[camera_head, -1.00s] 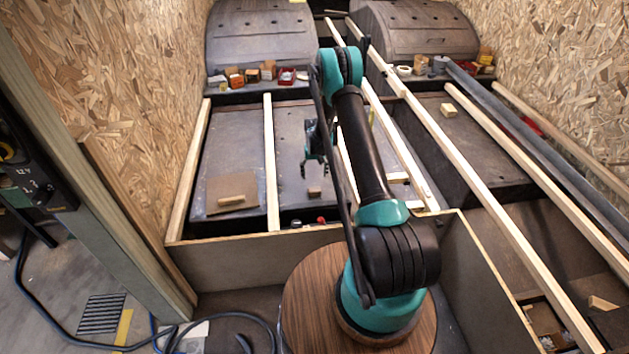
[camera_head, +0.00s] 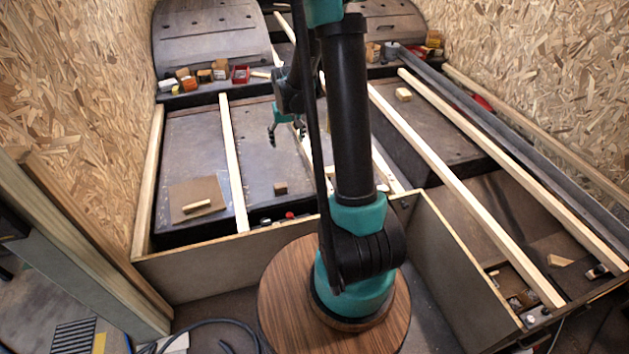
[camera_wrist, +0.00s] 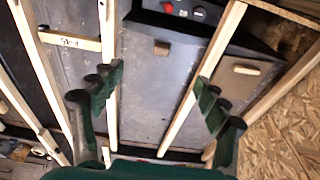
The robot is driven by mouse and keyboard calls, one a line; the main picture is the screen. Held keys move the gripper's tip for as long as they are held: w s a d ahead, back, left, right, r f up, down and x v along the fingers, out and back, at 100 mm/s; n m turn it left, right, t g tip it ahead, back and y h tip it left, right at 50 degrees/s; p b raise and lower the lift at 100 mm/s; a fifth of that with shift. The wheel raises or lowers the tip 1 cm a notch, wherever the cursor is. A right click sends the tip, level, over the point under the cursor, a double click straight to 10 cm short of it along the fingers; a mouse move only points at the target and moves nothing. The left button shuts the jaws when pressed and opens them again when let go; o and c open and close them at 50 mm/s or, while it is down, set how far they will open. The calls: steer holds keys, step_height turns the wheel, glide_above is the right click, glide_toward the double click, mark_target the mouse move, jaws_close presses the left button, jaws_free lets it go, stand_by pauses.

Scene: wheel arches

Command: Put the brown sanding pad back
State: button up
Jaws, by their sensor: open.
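The brown sanding pad (camera_head: 280,188) looks like a small brown block. It lies on the dark panel between two pale battens, close to the near board. It also shows in the wrist view (camera_wrist: 161,47), near the top middle. My gripper (camera_head: 272,136) hangs beyond the pad, apart from it. In the wrist view my gripper (camera_wrist: 155,98) has its fingers spread wide with nothing between them. A paler block (camera_head: 197,206) lies on a brown sheet (camera_head: 180,190) to the left; that block also shows at the right of the wrist view (camera_wrist: 246,70).
Pale battens (camera_head: 234,165) run lengthwise over the dark panels. A low board (camera_head: 230,262) closes the near side. Small boxes and a red bin (camera_head: 240,74) stand along the far ledge before the wheel arch (camera_head: 210,40). Another pale block (camera_head: 403,94) lies at right.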

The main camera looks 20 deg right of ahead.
steer(key=s+r+t, duration=0.1)
steer(key=s+r, duration=0.1)
steer(key=s, duration=1.1)
steer(key=s+d+r+t, duration=0.1)
steer(key=s+r, duration=0.1)
steer(key=s, duration=1.2)
steer(key=shift+d+r, duration=0.3)
